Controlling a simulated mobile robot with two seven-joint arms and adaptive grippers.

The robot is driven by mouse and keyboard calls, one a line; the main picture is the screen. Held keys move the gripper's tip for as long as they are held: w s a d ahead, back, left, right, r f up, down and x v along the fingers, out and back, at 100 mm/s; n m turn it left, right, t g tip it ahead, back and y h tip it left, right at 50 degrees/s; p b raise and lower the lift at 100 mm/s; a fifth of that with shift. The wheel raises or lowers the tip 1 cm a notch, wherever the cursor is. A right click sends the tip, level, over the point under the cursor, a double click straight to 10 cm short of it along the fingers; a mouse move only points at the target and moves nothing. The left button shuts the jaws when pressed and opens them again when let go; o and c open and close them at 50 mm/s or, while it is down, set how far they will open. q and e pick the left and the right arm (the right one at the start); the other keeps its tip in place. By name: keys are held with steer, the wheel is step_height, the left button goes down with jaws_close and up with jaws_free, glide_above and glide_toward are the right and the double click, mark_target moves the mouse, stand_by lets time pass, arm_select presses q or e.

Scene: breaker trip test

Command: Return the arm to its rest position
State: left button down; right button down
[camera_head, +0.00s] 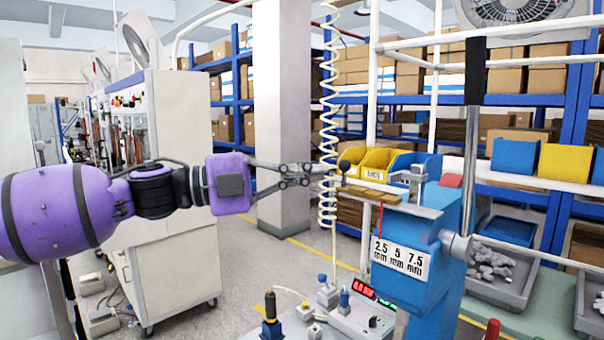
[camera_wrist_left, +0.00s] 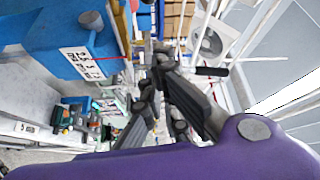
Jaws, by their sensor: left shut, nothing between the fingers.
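My left arm (camera_head: 90,205) is purple and reaches in from the left in the head view. Its gripper (camera_head: 328,171) is shut and empty, held level in the air with its tips close to the left end of the blue press's top. I cannot tell whether the tips touch anything there. In the left wrist view the gripper's dark fingers (camera_wrist_left: 150,75) point up the picture, and the blue press (camera_wrist_left: 70,35) shows at upper left. The blue press (camera_head: 415,285) also stands at right in the head view, with a "2.5 5 7.5 mm" label. My right gripper is not in view.
A black-handled lever (camera_head: 473,130) rises from the press. Yellow bins (camera_head: 378,161) stand behind it. A bench with a red display (camera_head: 364,289) and small plugs lies below the gripper. A coiled white cable (camera_head: 328,110) hangs near the gripper. A pale cabinet (camera_head: 175,200) stands behind the arm.

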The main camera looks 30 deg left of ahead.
arm_select(q)
steer(key=shift+s+a, duration=0.25)
